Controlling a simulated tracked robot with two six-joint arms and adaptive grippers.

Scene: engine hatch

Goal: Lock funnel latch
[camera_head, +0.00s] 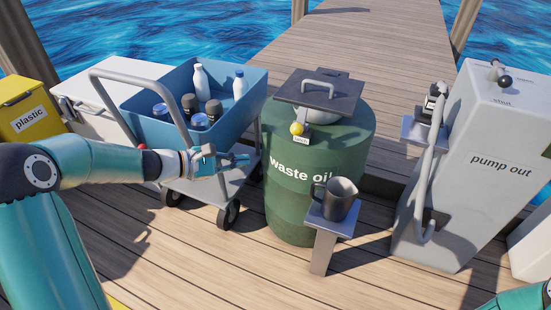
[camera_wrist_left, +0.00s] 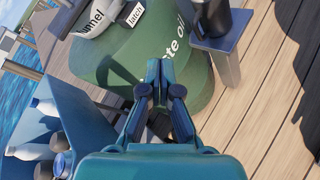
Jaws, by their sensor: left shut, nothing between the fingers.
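The green waste oil drum (camera_head: 318,190) stands in the middle of the head view. On its top is the funnel (camera_head: 316,117), mostly covered by a dark square lid (camera_head: 318,92) with a grey handle. The latch shows as a yellow ball (camera_head: 297,128) at the lid's front edge, above a small white label. In the left wrist view the latch label (camera_wrist_left: 133,14) is at the top edge. My left gripper (camera_head: 245,160) is shut and empty, left of the drum and lower than the latch; its fingertips (camera_wrist_left: 160,68) point towards the drum. My right gripper is out of view.
A cart with a blue bin (camera_head: 160,128) of bottles stands left of the drum, close to my left gripper. A dark jug (camera_head: 335,200) sits on a small stand in front of the drum. The grey pump-out cabinet (camera_head: 480,185) stands to the right.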

